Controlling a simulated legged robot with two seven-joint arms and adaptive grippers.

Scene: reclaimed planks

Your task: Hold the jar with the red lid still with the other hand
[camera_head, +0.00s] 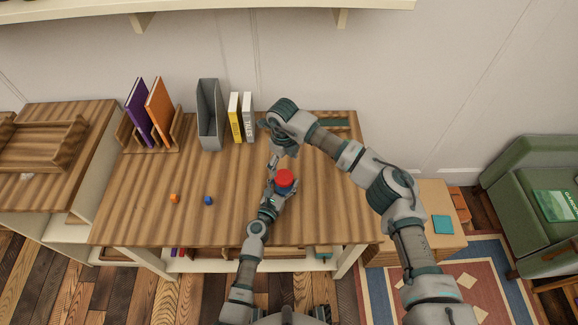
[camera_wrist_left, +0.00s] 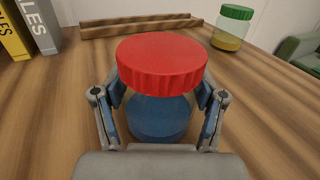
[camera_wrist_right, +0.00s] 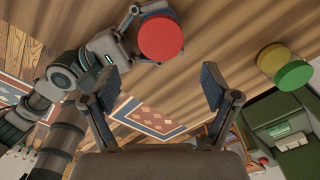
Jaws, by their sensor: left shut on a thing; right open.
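The jar with the red lid (camera_head: 285,178) stands on the wooden table. In the left wrist view its red lid (camera_wrist_left: 162,62) sits on a clear body with blue contents (camera_wrist_left: 160,115). My left gripper (camera_wrist_left: 160,112) is shut around the jar's body below the lid, one finger on each side. My right gripper (camera_head: 275,163) is near the jar, just beyond it in the head view. In the right wrist view my right gripper (camera_wrist_right: 160,80) is open and empty, with the red lid (camera_wrist_right: 160,38) beyond its fingers, apart from them.
A jar with a green lid (camera_wrist_left: 235,13) and yellow contents stands on the table; my right arm seems to hide it in the head view. Books and a grey file holder (camera_head: 209,115) stand at the back. Small orange (camera_head: 173,198) and blue (camera_head: 208,200) pieces lie left.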

